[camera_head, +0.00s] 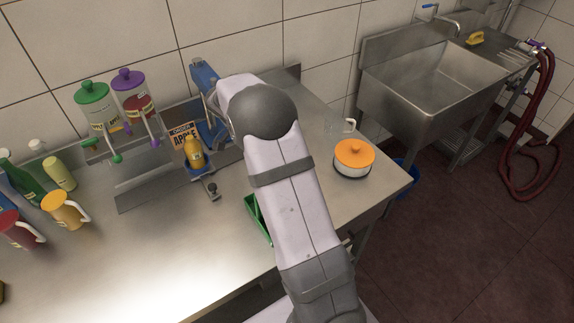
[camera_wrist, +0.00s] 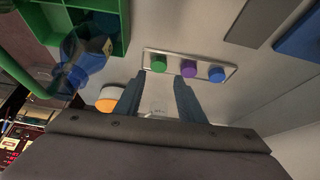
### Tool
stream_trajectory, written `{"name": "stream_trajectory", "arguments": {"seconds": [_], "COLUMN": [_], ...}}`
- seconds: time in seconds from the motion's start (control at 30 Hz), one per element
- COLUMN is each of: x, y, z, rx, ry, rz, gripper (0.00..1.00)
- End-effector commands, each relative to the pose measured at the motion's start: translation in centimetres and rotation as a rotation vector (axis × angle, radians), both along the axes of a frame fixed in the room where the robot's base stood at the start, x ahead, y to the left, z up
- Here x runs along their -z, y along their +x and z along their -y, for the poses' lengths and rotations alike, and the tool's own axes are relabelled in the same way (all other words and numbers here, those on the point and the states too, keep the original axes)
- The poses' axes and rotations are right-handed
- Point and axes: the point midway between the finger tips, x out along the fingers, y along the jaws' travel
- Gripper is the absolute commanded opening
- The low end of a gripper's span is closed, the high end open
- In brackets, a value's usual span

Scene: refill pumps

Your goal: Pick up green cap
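A green cap (camera_wrist: 159,63) sits at the left end of a pale narrow plate (camera_wrist: 174,61) in the wrist view, in a row with a purple cap (camera_wrist: 189,69) and a blue cap (camera_wrist: 216,75). My gripper (camera_wrist: 160,78) is open, with its two dark fingers apart and nothing seen between them. The green cap shows just beyond the gap between the fingertips; how far apart they are in depth I cannot tell. In the head view my arm covers much of the middle, and I cannot make out the row of caps or the fingertips clearly.
A green-lidded dispenser (camera_head: 96,108) and a purple-lidded dispenser (camera_head: 136,98) stand at the back left. Bottles and jugs (camera_head: 64,208) crowd the left. A green crate (camera_head: 257,216) lies beside my arm, and an orange-lidded pot (camera_head: 353,160) is at right. The front counter is clear.

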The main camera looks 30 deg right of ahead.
Motion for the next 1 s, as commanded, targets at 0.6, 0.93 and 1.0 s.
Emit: {"name": "stream_trajectory", "arguments": {"seconds": [0.6, 0.93, 1.0], "x": [2.0, 4.1, 4.9], "y": [0.1, -0.3, -0.3], "z": [1.5, 2.5, 2.8], "rx": [0.035, 0.036, 0.035], "ry": [-0.011, -0.009, -0.01], "rz": [0.012, 0.008, 0.007], "gripper": [0.36, 0.36, 0.36]}}
